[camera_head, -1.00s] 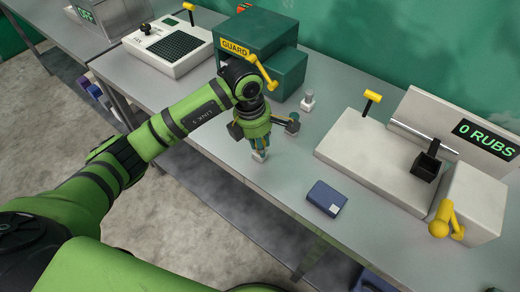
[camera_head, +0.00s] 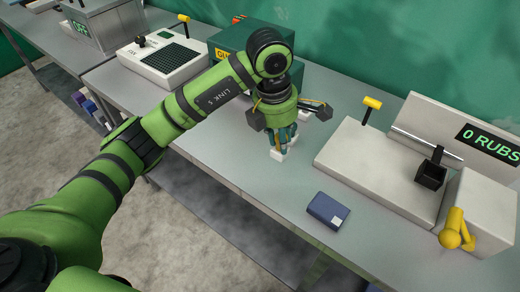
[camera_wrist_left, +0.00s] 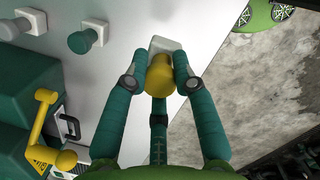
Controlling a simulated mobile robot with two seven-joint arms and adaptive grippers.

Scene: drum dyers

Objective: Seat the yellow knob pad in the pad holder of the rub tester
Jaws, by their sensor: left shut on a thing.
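My left gripper (camera_head: 283,140) points down and is shut on the yellow knob pad (camera_wrist_left: 161,80). In the left wrist view, the yellow knob sits between the fingers with its pale pad block below it. In the head view, only the pale block (camera_head: 277,156) shows under the fingertips; I cannot tell its exact gap to the table. The rub tester (camera_head: 375,165) is to the right of the gripper. Its black pad holder (camera_head: 431,176) is a small box at the right of its bed, apart from the gripper. My right gripper is not in view.
A blue box (camera_head: 328,211) lies on the bench in front of the tester. A green-knobbed pad (camera_wrist_left: 84,41) and a white-knobbed one (camera_wrist_left: 30,20) stand near the green guard machine (camera_wrist_left: 20,85). A yellow lever (camera_head: 371,104) rises behind the tester bed.

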